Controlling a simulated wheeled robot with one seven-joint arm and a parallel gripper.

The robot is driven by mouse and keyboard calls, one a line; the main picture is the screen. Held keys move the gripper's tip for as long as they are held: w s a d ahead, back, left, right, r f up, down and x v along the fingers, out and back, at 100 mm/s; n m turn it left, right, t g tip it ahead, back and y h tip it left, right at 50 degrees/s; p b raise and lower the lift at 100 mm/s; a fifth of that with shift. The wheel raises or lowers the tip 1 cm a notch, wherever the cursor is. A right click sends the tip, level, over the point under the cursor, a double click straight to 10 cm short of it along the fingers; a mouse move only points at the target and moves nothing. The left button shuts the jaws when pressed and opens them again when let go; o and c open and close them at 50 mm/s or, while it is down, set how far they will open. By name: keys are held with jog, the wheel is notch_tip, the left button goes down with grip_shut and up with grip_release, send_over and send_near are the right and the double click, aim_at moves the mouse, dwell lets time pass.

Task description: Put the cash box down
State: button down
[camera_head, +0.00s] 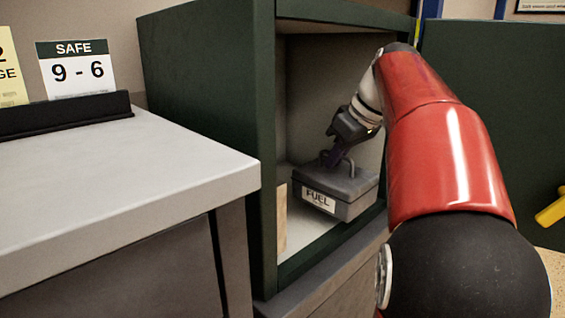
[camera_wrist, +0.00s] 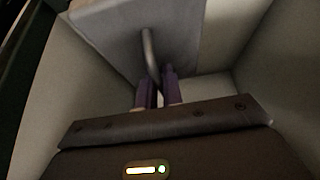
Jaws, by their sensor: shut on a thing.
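The grey cash box (camera_head: 352,199) has a white label reading FUEL and a loop handle on its lid. It is inside the open green safe (camera_head: 207,120), near the opening, and looks slightly tilted. I cannot tell whether its base touches the safe floor. My gripper (camera_head: 338,158) is above the lid, shut on the handle. In the wrist view, the purple fingers (camera_wrist: 157,88) close around the handle of the box (camera_wrist: 115,38). The box's underside is hidden.
A grey-topped desk (camera_head: 120,190) stands left of the safe, with a dark ledge and signs behind it. A tan object (camera_head: 283,215) stands at the safe's left inner side. The green door (camera_head: 500,110) is open at right. My arm hides part of the opening.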

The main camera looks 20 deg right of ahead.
jog(key=w+a+f, duration=0.1)
jog(key=w+a, duration=0.1)
jog(key=w, duration=0.4)
jog(key=w+a+f, duration=0.2)
jog(key=w+a, duration=0.1)
jog(key=w, duration=0.3)
jog(key=shift+w+f, duration=0.15)
jog(key=shift+w, duration=0.1)
jog(key=shift+f, duration=0.1)
jog(key=c, duration=1.5)
grip_release()
jog(key=shift+c, duration=0.2)
